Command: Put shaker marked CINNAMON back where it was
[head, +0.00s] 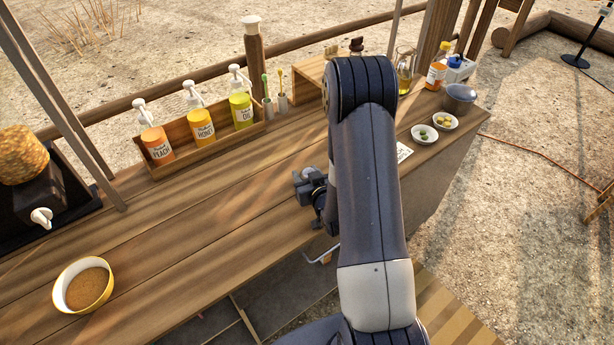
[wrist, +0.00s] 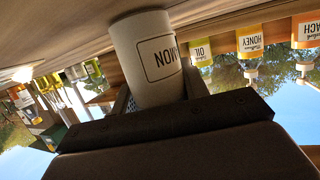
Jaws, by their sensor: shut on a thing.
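My gripper (head: 312,187) is over the middle of the wooden counter, partly hidden by my arm in the head view. In the wrist view, which is upside down, my gripper (wrist: 160,95) is shut on the white CINNAMON shaker (wrist: 140,50). Only the last letters of its black-framed label show, ending in "MON". The shaker appears close to the counter surface; I cannot tell if it touches. In the head view I cannot make out the shaker clearly at the gripper.
A wooden tray (head: 213,141) holds the PEACH (head: 157,146), HONEY (head: 202,127) and OIL (head: 241,111) pump bottles. A yellow-rimmed bowl (head: 62,290) of brown powder stands front left. Small bowls (head: 424,135) and a grey pot (head: 459,99) stand at right.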

